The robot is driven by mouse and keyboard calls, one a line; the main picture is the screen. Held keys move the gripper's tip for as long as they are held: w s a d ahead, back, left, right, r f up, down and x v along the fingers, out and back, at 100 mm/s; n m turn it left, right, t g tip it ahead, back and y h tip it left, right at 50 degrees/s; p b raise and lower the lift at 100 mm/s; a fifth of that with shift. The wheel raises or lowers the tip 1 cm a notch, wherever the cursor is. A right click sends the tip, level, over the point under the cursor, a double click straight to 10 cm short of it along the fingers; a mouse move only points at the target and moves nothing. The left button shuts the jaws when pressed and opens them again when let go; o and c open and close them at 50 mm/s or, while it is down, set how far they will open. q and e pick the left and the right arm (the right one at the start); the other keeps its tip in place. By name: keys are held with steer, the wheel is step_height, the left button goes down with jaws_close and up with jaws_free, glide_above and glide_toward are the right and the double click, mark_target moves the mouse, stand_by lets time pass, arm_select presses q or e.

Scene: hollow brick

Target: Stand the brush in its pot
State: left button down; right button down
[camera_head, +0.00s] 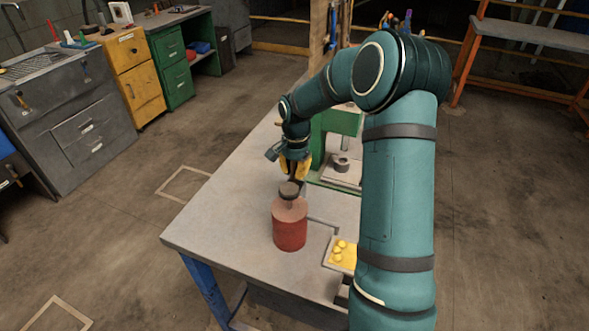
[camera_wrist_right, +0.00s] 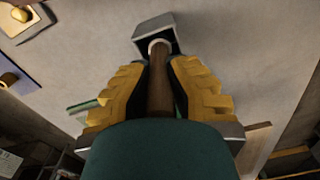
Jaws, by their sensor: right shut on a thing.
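My right gripper (camera_head: 295,168) has yellow fingers and hangs over the workbench, just beyond the red cylinder. In the right wrist view, the gripper (camera_wrist_right: 160,85) is shut on the brown handle of the brush (camera_wrist_right: 160,88). The brush has a pale collar and a grey, block-like end pointing away from the wrist. This grey end also shows left of the fingers in the head view (camera_head: 273,152), above the bench. A red cylinder (camera_head: 290,234), likely the pot, stands upright with a dark piece at its top. I cannot tell whether its top is open. My left gripper is not in view.
The grey workbench (camera_head: 222,215) is clear at left. A green press (camera_head: 336,122) stands beyond and right of the red cylinder. A yellow tray (camera_head: 338,262) with yellow pieces is near the front edge. Cabinets (camera_head: 138,80) line the far left.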

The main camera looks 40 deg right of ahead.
steer(key=shift+f, duration=0.15)
steer(key=c, duration=1)
jaws_free()
steer(key=shift+c, duration=0.2)
steer(key=r, duration=1.2)
steer(key=shift+d, duration=0.2)
